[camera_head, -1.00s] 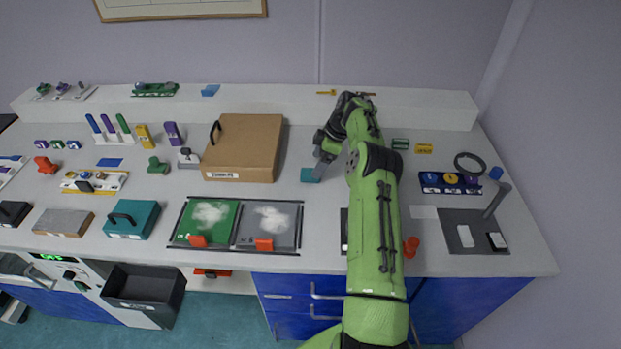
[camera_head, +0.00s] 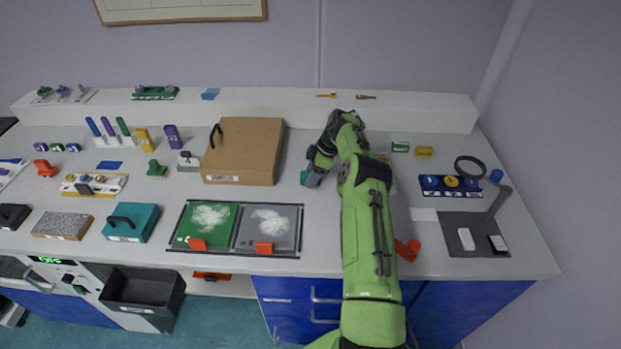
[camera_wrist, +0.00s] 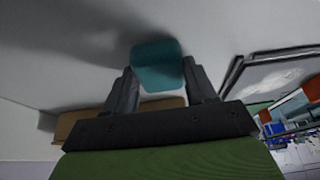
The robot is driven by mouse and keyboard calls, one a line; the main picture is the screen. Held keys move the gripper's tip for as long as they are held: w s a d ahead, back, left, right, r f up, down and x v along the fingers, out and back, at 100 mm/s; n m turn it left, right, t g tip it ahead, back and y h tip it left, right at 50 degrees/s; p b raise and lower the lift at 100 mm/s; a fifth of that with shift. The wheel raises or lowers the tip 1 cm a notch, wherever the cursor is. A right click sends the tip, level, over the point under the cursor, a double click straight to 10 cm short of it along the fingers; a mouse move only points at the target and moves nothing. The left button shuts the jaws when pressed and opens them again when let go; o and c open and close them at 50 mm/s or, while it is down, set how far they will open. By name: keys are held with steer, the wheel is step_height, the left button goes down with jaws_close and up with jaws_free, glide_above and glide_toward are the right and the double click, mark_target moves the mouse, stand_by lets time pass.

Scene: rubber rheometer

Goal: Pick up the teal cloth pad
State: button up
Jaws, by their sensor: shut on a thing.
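The teal cloth pad (camera_head: 311,180) is at the tip of my gripper (camera_head: 313,168) in the head view, over the white bench right of the brown box. In the wrist view the teal pad (camera_wrist: 158,64) sits between the two dark fingers of my gripper (camera_wrist: 160,88). The fingers are shut on it, and it sticks out past the fingertips. My forearm and wrist hide part of the bench behind and right of the pad. I cannot tell exactly how high the pad is above the bench.
A brown box (camera_head: 243,152) with a black handle stands just left of my gripper. Two framed plates, green (camera_head: 203,237) and grey (camera_head: 258,238), with white powder lie in front of it. A grey mat (camera_head: 475,217) lies at the right. Bare bench lies between box and arm.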

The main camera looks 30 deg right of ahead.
step_height(320, 180, up, 10)
steer(key=p, duration=0.1)
steer(key=shift+p, duration=0.4)
